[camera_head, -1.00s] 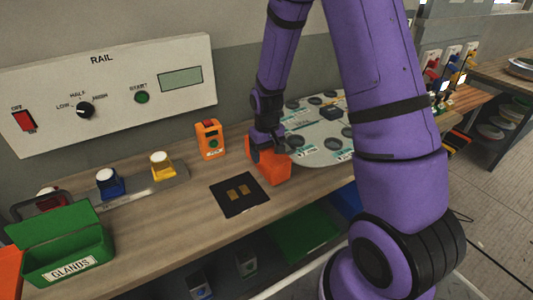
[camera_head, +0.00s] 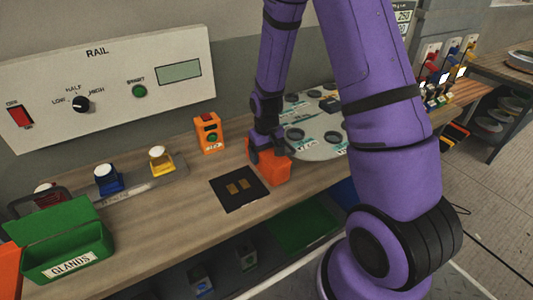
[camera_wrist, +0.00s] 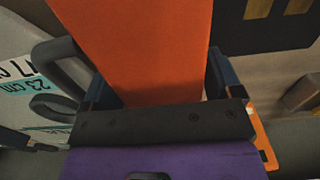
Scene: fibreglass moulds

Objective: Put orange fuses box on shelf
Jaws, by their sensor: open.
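The orange box (camera_head: 275,167) sits on the wooden bench, just right of a black mat; any label on it is not readable. My gripper (camera_head: 262,149) is at the box's left and upper side and hides part of it. In the wrist view the orange box (camera_wrist: 135,45) fills the space between the two dark fingers of my gripper (camera_wrist: 158,85). The fingers are open, one on each side of the box. Under the bench is a dark lower level with a green bin (camera_head: 303,229); I cannot tell whether this is the shelf.
A black mat (camera_head: 226,200) lies left of the box. An orange button box (camera_head: 209,133) stands behind it. A round grey board (camera_head: 310,146) is to the right. A green GLANDS bin (camera_head: 62,240) and coloured buttons are at left. Bare wood lies at the front.

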